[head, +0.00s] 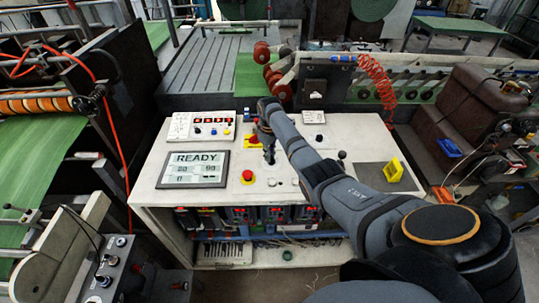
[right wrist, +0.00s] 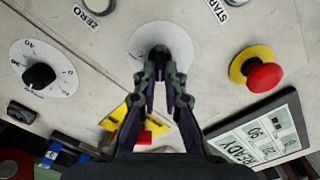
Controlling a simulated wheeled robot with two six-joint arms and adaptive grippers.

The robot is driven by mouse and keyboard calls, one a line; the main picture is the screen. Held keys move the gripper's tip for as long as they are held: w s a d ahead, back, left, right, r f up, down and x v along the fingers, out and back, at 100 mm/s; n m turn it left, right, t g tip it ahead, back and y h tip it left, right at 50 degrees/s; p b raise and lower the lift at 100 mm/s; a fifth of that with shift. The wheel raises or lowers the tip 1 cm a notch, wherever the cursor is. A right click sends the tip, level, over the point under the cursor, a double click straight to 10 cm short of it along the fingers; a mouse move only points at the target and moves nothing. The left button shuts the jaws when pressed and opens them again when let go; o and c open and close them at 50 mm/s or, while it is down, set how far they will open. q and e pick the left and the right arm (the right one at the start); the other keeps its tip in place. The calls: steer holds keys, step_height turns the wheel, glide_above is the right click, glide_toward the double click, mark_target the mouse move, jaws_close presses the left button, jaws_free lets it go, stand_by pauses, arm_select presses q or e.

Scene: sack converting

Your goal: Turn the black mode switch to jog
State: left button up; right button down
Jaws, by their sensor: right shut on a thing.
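The black mode switch sits on a round pale dial (right wrist: 181,42) on the white panel in the right wrist view. My right gripper (right wrist: 160,52) is over this dial, with its fingertips closed around the black knob at its middle. The fingers cover most of the knob, and I cannot read any position marks or which way it points. In the head view my right gripper (head: 268,152) reaches down to the panel, between the red stop button and the speed dial, and hides the switch. My left gripper is not in view.
A red mushroom button (right wrist: 264,76) on a yellow base and the READY screen (head: 195,168) are close by. Another black knob (right wrist: 38,76) has a numbered dial. ZERO (right wrist: 98,6) and START (right wrist: 236,2) buttons are near. A yellow holder (head: 394,169) stands at the panel's right.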

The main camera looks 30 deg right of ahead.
steer(key=shift+r, duration=0.1)
steer(key=m+p, duration=0.2)
steer(key=m, duration=0.1)
steer(key=shift+d, duration=0.15)
steer(key=m+p, duration=0.1)
steer(key=m, duration=0.2)
steer(key=shift+d, duration=0.15)
steer(key=shift+d+m+p, duration=0.1)
steer(key=shift+m+p, duration=0.45)
steer(key=shift+m, duration=0.75)
steer(key=c, duration=1.4)
jaws_free()
steer(key=shift+c, duration=0.2)
